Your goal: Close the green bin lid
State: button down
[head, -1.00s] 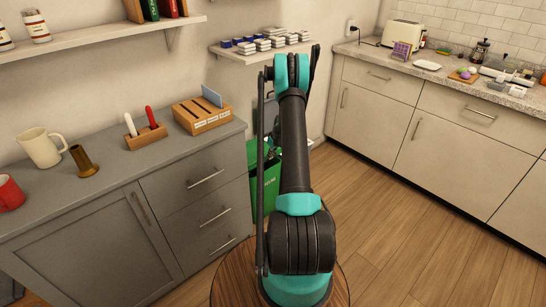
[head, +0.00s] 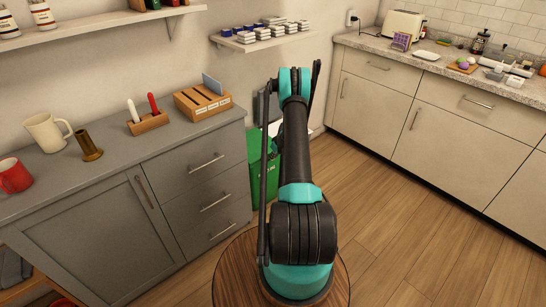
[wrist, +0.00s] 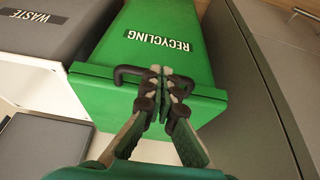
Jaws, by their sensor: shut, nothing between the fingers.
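The green bin (head: 258,178) stands on the floor past the grey cabinet in the head view, partly hidden behind my arm. In the wrist view the green bin (wrist: 160,35) fills the upper middle, with a RECYCLING label that reads upside down. A wide green edge (wrist: 100,80) crosses below the label, with a black handle (wrist: 125,73) on it. My arm hides the gripper in the head view.
A grey bin marked WASTE (wrist: 45,35) stands close beside the green bin. A grey cabinet (head: 90,235) with mugs and holders is on the left. A wall shelf (head: 262,38) hangs above the bins. Cream counters (head: 440,130) line the right; wood floor (head: 420,230) is clear.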

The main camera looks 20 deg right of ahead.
jog(key=v, duration=1.2)
jog(key=s+a+r+m, duration=0.1)
jog(key=s+a+r, duration=0.6)
jog(key=r, duration=0.3)
jog(key=s+a+r+m, duration=0.1)
jog(key=s+a+r, duration=0.65)
jog(key=r, duration=0.25)
jog(key=s+a+r+m, duration=0.1)
jog(key=s+a, duration=0.3)
jog(key=s, duration=0.9)
jog(key=s+a+r+m+h, duration=0.1)
jog(key=s+a, duration=0.4)
jog(key=s, duration=0.8)
jog(key=shift+s+r+h, duration=0.25)
jog(key=shift+r+h, duration=0.05)
jog(key=shift+r, duration=0.25)
jog(key=shift+a, duration=0.15)
